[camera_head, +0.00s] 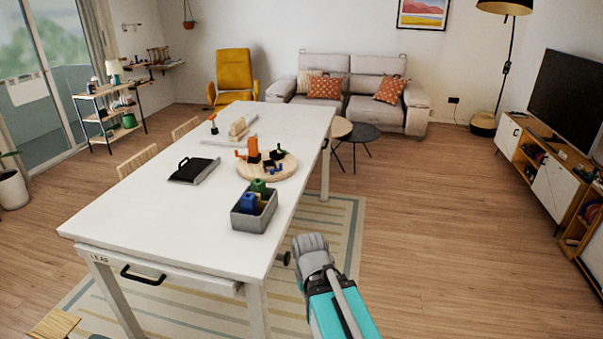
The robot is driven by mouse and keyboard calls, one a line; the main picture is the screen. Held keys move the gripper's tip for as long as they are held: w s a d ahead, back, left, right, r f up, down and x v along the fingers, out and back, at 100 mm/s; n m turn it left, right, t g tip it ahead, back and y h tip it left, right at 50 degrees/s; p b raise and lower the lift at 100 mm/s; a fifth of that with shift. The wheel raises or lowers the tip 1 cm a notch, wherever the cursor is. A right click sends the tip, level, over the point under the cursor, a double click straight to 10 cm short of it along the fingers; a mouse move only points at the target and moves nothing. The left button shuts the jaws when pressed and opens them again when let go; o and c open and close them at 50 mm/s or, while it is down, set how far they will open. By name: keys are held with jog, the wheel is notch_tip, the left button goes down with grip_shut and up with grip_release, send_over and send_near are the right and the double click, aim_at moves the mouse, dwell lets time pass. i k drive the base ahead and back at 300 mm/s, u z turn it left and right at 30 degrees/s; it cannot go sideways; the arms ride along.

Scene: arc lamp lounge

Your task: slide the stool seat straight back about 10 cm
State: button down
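A light wooden slab (54,324), which looks like the stool seat, shows at the bottom left corner, low by the near left leg of the white table. The frame's bottom edge cuts it off, so its legs and near side are hidden. My arm reaches in from the bottom, right of the table's near corner, with a grey joint and a teal link. My gripper cannot be made out, so I cannot tell whether it is open or shut. The visible part of my arm is well to the right of the wooden slab.
The long white table (110,225) fills the middle, with a black drawer handle (141,276) in front. A grey bin (254,222), a round wooden board (282,174) and a black-handled tool (193,170) lie on top. A striped rug (345,225) lies underneath. Floor is clear right.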

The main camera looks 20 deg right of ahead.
aim_at(251, 168)
jog(key=k, duration=0.85)
jog(key=z, duration=0.2)
jog(key=i, duration=0.6)
jog(key=z, duration=0.65)
jog(key=i, duration=1.55)
jog(key=u, duration=0.7)
jog(key=i, duration=0.65)
jog(key=u, duration=0.45)
